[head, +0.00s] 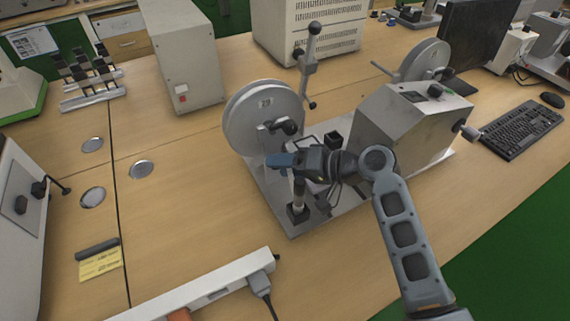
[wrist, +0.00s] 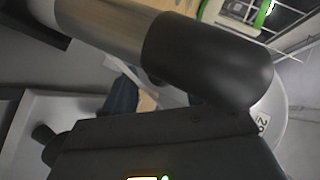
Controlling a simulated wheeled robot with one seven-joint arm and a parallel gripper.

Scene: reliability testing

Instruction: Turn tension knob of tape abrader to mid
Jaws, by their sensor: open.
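The tape abrader stands on the wooden table, with a pale base plate (head: 362,203), a large reel (head: 252,115) on the left and a grey box housing (head: 385,125) on the right. A black knob (head: 289,127) shows at the front of the large reel; another dark knob (head: 434,90) sits on top of the housing. I cannot tell which is the tension knob. My gripper (head: 277,160), with blue fingertips, is open just below the reel's knob, above a short upright post (head: 298,205). In the wrist view a black rounded grip on a metal rod (wrist: 205,55) crosses close to the camera, hiding much behind it.
A lever with a black ball end (head: 314,30) rises behind the reel. A second reel (head: 425,60) stands at the back. A keyboard (head: 522,130) and mouse lie right. A power strip (head: 205,290) lies in front. A grey box (head: 182,60) stands back left. The table left of the abrader is mostly clear.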

